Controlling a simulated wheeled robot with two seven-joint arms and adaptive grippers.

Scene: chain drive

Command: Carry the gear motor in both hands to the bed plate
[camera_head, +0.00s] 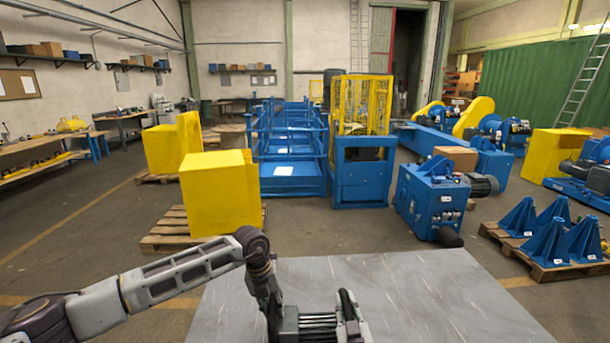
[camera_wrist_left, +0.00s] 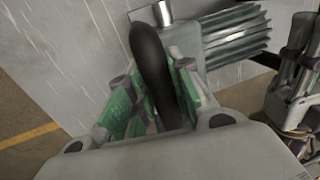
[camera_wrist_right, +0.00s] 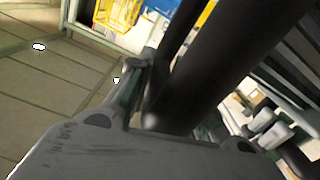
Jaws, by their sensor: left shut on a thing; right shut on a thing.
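The grey gear motor (camera_head: 317,324), with a ribbed body, is at the bottom edge of the head view, partly cut off. In the left wrist view its ribbed body (camera_wrist_left: 232,38) and a shiny round end (camera_wrist_left: 152,12) show. My left gripper (camera_wrist_left: 153,105) is shut on the motor's black handle, its green-padded fingers on either side. My right gripper (camera_head: 350,312) is at the motor's right side. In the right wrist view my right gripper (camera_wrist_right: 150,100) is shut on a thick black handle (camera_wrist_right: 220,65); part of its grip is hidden. I cannot tell which surface is the bed plate.
A grey scratched metal plate (camera_head: 430,295) spreads before me, with bare surface to the right. Beyond it stand a blue gearbox unit (camera_head: 425,200), a yellow box on a pallet (camera_head: 155,243), and blue brackets (camera_head: 548,240) on another pallet.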

